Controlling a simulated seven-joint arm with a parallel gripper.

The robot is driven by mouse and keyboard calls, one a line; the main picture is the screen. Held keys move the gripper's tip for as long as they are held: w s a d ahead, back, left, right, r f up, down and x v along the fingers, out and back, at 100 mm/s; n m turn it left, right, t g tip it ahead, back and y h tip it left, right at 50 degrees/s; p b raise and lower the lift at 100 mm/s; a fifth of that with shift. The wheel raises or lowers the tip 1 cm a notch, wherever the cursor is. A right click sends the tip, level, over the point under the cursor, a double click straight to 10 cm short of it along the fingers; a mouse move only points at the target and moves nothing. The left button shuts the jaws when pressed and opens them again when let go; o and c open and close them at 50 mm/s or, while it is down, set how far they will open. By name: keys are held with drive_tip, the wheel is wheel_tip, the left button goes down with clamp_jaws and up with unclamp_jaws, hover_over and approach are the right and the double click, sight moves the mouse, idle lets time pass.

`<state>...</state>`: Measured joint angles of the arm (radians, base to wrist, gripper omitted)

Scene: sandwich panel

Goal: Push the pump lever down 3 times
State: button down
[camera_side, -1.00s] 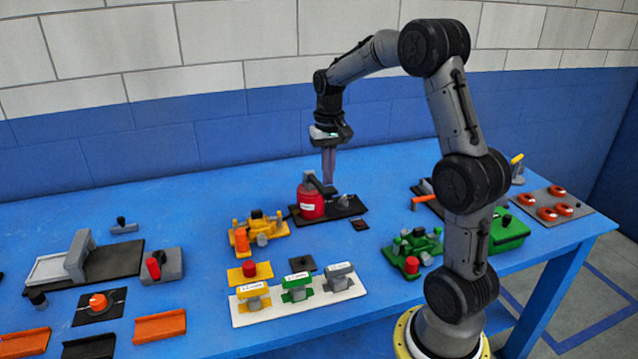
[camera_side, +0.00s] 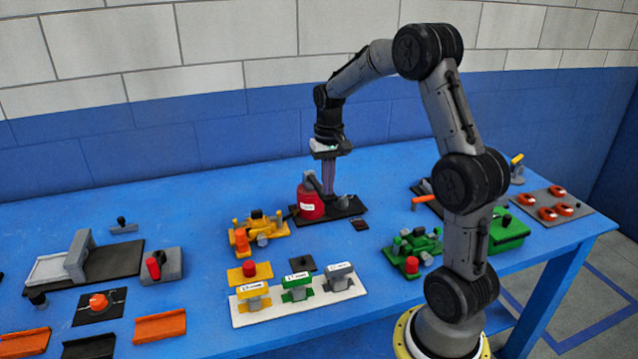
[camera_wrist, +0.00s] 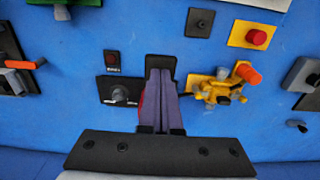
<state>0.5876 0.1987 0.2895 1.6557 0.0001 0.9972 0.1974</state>
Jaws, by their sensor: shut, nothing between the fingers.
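The pump is a red canister (camera_side: 311,205) with a white label, standing on a black base plate (camera_side: 350,207) in the side view. Its dark grey lever (camera_side: 311,181) sits on top and slopes down to the right. My gripper (camera_side: 328,192) is shut and empty, pointing straight down, with its fingertips at the lever's right end. Whether the tips touch the lever is hidden. In the wrist view my closed purple fingers (camera_wrist: 161,73) cover most of the pump, and a sliver of red canister shows beside them. A black part (camera_wrist: 160,62) shows just beyond the tips.
A grey knob (camera_side: 345,200) stands on the base plate, right of my fingers. A yellow device (camera_side: 262,228) is in front to the left. A green device (camera_side: 415,246) is in front to the right. A small dark tile (camera_side: 360,224) lies nearby.

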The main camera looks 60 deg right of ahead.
sight(328, 198)
drive_tip(key=shift+f, duration=2.1)
drive_tip(key=shift+r, duration=3.6)
drive_tip(key=shift+f, duration=0.15)
